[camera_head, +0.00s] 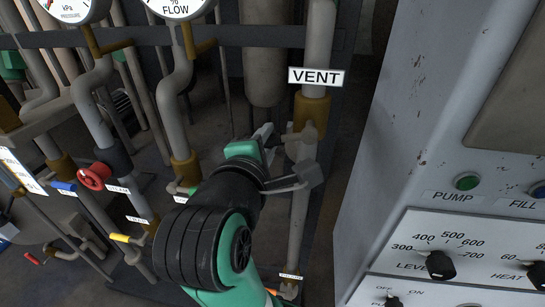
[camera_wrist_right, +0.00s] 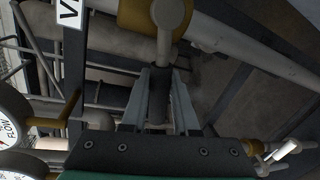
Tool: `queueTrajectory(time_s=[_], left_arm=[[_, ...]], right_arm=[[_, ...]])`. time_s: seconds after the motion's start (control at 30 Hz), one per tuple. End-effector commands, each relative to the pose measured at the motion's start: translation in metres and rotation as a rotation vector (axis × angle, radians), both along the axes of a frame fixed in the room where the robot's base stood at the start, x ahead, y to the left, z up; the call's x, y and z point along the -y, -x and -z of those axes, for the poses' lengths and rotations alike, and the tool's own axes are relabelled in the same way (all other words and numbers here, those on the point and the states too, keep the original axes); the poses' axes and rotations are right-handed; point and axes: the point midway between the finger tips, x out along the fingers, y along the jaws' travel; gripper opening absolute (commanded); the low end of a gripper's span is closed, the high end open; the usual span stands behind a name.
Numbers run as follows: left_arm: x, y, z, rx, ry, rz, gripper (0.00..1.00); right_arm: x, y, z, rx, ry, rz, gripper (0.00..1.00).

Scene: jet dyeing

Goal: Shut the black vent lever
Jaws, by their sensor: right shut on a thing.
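My right gripper (camera_head: 269,143) reaches up to the valve on the vertical pipe below the white VENT sign (camera_head: 316,77). In the right wrist view its two grey fingers (camera_wrist_right: 163,76) stand on either side of the black vent lever (camera_wrist_right: 158,108) and are shut on it. The lever runs from between the fingers up to a grey valve stem (camera_wrist_right: 168,20). In the head view the arm and fingers hide the lever. My left gripper is in neither view.
A grey control cabinet (camera_head: 430,150) with PUMP and FILL buttons and knobs stands close on the right. Pipes, gauges (camera_head: 180,8) and a red handwheel (camera_head: 94,177) fill the left. A yellow-handled valve (camera_head: 121,238) sits lower left.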

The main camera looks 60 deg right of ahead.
Motion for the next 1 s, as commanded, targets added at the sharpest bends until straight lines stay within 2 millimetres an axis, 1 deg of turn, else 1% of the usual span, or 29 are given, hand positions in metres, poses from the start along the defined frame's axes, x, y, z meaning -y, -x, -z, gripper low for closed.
queueTrajectory(time_s=[0.03,0.2,0.4,0.97,1.0], left_arm=[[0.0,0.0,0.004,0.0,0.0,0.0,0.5],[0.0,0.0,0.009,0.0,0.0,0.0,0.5],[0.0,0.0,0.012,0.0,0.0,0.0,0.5],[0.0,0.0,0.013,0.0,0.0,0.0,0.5],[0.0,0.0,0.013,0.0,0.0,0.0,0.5]], right_arm=[[0.0,0.0,-0.003,0.039,-0.009,-0.001,0.0],[-0.001,-0.001,-0.011,0.14,-0.044,0.0,0.0],[-0.001,-0.002,-0.017,0.213,-0.069,-0.001,0.0],[-0.001,-0.002,-0.022,0.251,-0.08,-0.001,0.0],[-0.001,-0.001,-0.022,0.251,-0.08,-0.001,0.3]])
